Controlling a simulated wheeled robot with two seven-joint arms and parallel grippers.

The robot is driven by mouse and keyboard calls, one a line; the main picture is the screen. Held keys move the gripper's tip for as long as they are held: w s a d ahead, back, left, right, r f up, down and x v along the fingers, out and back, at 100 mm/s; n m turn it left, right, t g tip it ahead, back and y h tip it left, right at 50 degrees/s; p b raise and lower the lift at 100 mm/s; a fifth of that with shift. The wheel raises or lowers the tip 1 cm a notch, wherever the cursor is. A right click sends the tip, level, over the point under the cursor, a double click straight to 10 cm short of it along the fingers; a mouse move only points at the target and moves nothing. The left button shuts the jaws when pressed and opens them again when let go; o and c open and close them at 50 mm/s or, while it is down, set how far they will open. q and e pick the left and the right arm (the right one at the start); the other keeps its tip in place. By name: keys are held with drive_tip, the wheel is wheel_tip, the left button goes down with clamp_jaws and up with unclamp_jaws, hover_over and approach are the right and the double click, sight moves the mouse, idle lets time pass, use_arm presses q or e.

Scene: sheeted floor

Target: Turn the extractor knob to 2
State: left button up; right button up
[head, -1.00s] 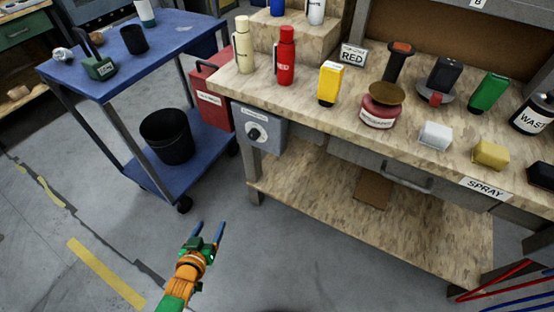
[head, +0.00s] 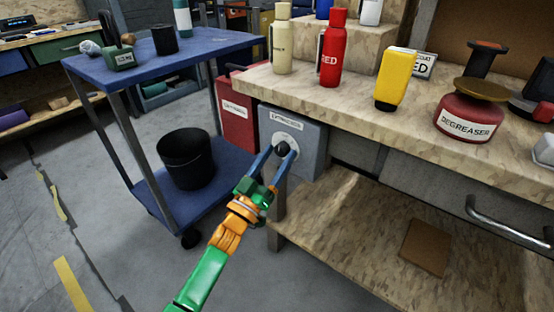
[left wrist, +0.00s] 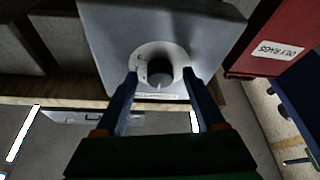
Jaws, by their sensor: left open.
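The extractor box (head: 308,155) is a grey box fixed under the front left corner of the workbench, with an "EXTRACTOR" label at its top. Its dark round knob (head: 282,149) sits on a pale dial plate. In the left wrist view the knob (left wrist: 159,73) shows in the middle of the dial plate (left wrist: 141,62). My left gripper (head: 272,158) is open, with its blue fingers pointing at the knob, one on each side. In the wrist view both fingers show apart from the knob. The dial numbers are too small to read. My right gripper is not in view.
A red bin labelled "OILY RAGS" (left wrist: 278,48) stands beside the box. A blue cart (head: 165,58) with a black bucket (head: 187,158) is at the left. The workbench (head: 300,82) carries bottles and a degreaser tin (head: 467,118). Floor at the lower left is clear.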

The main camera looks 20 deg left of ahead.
use_arm(q)
clamp_jaws()
